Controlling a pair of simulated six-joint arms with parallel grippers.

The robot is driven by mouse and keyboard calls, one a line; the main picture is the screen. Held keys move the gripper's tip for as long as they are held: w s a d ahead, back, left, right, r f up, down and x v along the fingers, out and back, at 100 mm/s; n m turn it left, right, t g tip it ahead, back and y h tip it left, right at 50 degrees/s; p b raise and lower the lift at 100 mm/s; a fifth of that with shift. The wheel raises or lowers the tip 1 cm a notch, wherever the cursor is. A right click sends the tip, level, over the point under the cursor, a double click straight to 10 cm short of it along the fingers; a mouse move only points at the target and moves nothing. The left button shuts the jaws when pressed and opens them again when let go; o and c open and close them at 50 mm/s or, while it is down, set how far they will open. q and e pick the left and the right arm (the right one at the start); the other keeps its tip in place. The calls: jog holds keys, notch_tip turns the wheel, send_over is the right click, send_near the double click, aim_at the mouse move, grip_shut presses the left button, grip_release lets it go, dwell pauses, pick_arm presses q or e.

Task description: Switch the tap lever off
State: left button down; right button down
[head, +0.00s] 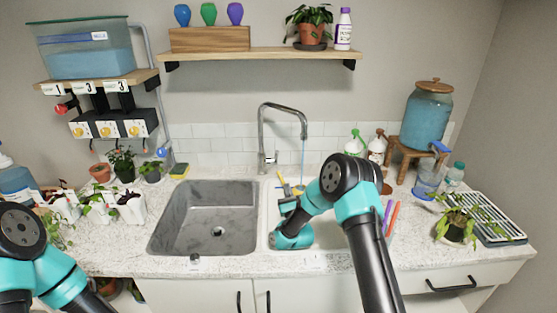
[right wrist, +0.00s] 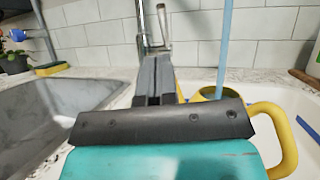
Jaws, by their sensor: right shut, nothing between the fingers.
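The tap (head: 261,135) is a tall metal spout behind the sinks, and a blue stream of water (head: 303,158) falls from its end. The tap lever (head: 270,158) is at the base of the tap; in the right wrist view the lever (right wrist: 163,24) stands up beside the tap column (right wrist: 141,28). My right gripper (head: 284,196) is over the right white basin, in front of the tap. In the right wrist view its fingers (right wrist: 156,62) are together and empty, pointing at the tap base. The fingertips hide part of that base. My left gripper is out of view.
A yellow watering can (right wrist: 279,125) stands in the white basin (head: 326,236) under the stream, close right of my right gripper. The grey sink (head: 163,220) on the left is empty. Spray bottles (head: 376,147) stand behind right. A sponge (head: 179,171) lies behind left.

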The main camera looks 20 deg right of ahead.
aim_at(277, 154)
jog(key=shift+w, duration=0.15)
jog(key=x, duration=1.3)
jog(key=shift+w+r, duration=0.2)
jog(key=shift+w, duration=0.05)
jog(key=shift+d+r, duration=0.1)
